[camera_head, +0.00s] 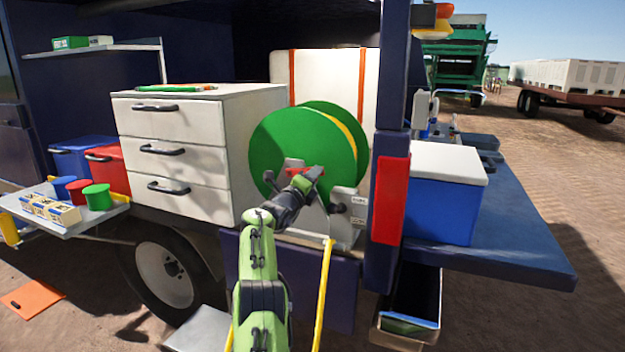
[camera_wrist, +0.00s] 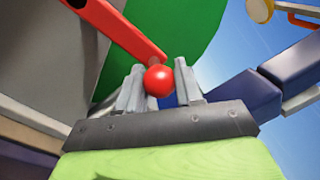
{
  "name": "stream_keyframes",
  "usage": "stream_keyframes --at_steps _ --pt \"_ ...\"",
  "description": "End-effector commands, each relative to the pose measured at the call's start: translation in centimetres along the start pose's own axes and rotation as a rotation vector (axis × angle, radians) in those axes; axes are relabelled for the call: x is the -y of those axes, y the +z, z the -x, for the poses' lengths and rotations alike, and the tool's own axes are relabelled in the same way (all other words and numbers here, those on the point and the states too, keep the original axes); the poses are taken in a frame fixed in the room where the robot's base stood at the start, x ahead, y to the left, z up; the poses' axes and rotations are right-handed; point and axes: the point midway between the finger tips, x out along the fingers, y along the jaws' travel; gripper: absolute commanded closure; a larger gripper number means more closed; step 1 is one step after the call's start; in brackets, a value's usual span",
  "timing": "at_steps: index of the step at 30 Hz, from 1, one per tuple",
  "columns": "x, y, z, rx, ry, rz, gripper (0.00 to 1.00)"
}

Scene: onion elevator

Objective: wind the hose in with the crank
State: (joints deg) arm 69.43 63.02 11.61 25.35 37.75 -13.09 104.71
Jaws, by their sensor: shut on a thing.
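The green hose reel (camera_head: 290,140) stands in the truck bed beside the white drawer cabinet. Yellow hose (camera_head: 323,290) hangs from the reel down over the bed's edge; a yellow band also shows between the reel's discs. The red crank (camera_head: 293,171) is at the front of the reel, partly hidden by my gripper (camera_head: 312,176). In the wrist view, the red crank arm (camera_wrist: 120,30) comes down from the upper left and ends near a round red knob (camera_wrist: 159,81). My gripper (camera_wrist: 160,92) is shut on this knob, with one finger on each side.
The white cabinet (camera_head: 170,150) stands close left of the reel. A dark blue post with a red panel (camera_head: 390,200) rises close on the right. A blue cooler (camera_head: 440,205) sits on the side platform beyond it. A side shelf (camera_head: 100,222) holds cans and small boxes.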

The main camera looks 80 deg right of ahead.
Motion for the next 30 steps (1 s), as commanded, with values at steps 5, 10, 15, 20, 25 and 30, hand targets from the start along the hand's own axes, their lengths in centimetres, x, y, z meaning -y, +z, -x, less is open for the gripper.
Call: stream_keyframes --at_steps 5,10,15,20,25,30 --pt "-0.1 -0.1 0.0 -0.002 0.003 0.000 1.00" --pt "-0.1 -0.1 0.0 -0.002 0.004 0.001 0.63" --pt "-0.1 0.0 0.0 -0.001 0.003 0.001 0.41" --pt "-0.1 0.0 0.0 -0.001 0.002 0.001 0.41" --pt "-0.2 0.0 0.3 0.000 0.002 -0.001 0.41" --pt "-0.6 -0.2 2.1 0.001 0.002 -0.001 0.41"
